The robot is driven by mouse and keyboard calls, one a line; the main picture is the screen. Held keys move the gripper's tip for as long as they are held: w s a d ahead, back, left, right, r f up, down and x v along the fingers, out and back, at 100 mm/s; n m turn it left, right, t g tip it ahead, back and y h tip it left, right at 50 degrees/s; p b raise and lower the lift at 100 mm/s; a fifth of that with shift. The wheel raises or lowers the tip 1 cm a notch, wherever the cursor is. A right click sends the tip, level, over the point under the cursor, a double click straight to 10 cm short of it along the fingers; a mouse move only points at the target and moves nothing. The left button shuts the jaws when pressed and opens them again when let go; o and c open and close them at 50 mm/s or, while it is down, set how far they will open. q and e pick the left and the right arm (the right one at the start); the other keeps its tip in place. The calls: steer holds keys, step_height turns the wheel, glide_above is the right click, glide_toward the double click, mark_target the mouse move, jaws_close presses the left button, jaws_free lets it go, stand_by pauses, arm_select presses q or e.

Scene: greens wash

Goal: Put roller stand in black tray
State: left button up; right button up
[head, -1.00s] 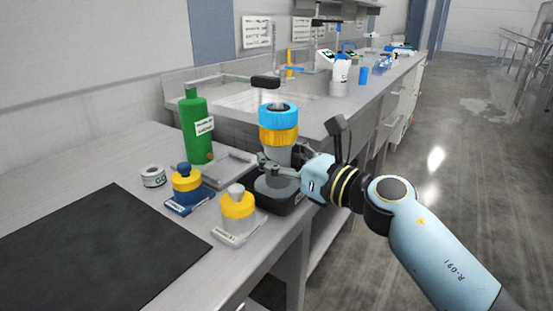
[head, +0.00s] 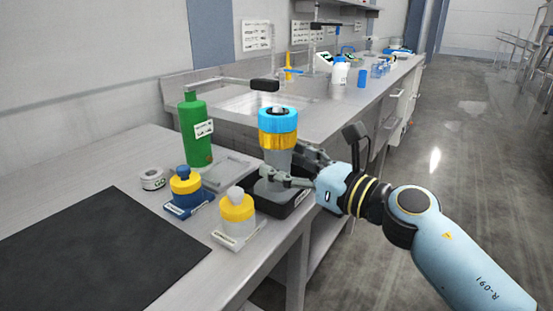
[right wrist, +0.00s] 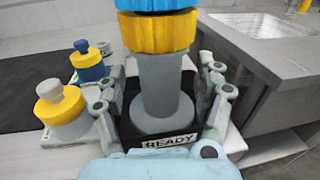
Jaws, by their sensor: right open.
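The roller stand (head: 278,155) is a grey column with a blue band over a yellow band and a wide round foot. It stands upright, its foot inside the black tray (head: 287,212) at the bench's right edge. In the right wrist view the roller stand (right wrist: 158,85) rises from the black tray (right wrist: 124,126), whose front carries a READY label. My right gripper (head: 287,168) is open, with a finger on each side of the lower column; in the right wrist view gaps show between the fingers (right wrist: 165,85) and the column. My left gripper is not in view.
A white-and-yellow bottle (head: 237,210) and a blue-and-yellow bottle (head: 186,186) stand left of the tray. A grey tray (head: 228,173) and a green bottle (head: 195,130) are behind. A black mat (head: 95,245) lies bare at the left. A sink (head: 235,103) is further back.

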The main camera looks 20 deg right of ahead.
steer(key=b+v, duration=0.1)
steer(key=v, duration=0.8)
steer(key=s+d+f+m+g+h, duration=0.1)
steer(key=d+f+m+h, duration=0.25)
steer(key=f+m, duration=0.45)
steer(key=d+f+m+h, duration=0.2)
steer(key=d+f+m, duration=0.3)
steer(key=f, duration=0.6)
steer(key=s+d+f+m+g+h, duration=0.2)
steer(key=s+f+m, duration=0.2)
steer(key=f+m, duration=0.3)
steer(key=s+d+f+m+g+h, duration=0.15)
steer(key=s+f+m, duration=0.25)
steer(key=f, duration=0.4)
steer(key=s+f+m+g+h, duration=0.1)
steer(key=s+f+m+g, duration=0.4)
steer(key=s+f+m, duration=0.65)
steer(key=s+a+f+m+g, duration=0.1)
steer(key=s+f+m+g, duration=0.1)
steer(key=s, duration=0.9)
steer(key=s+a+f+m+g, duration=0.2)
steer(key=s+f, duration=0.5)
steer(key=s, duration=0.5)
steer(key=shift+m+g, duration=0.75)
steer(key=shift+m, duration=0.3)
steer(key=shift+a+f, duration=0.1)
steer(key=shift+a, duration=0.05)
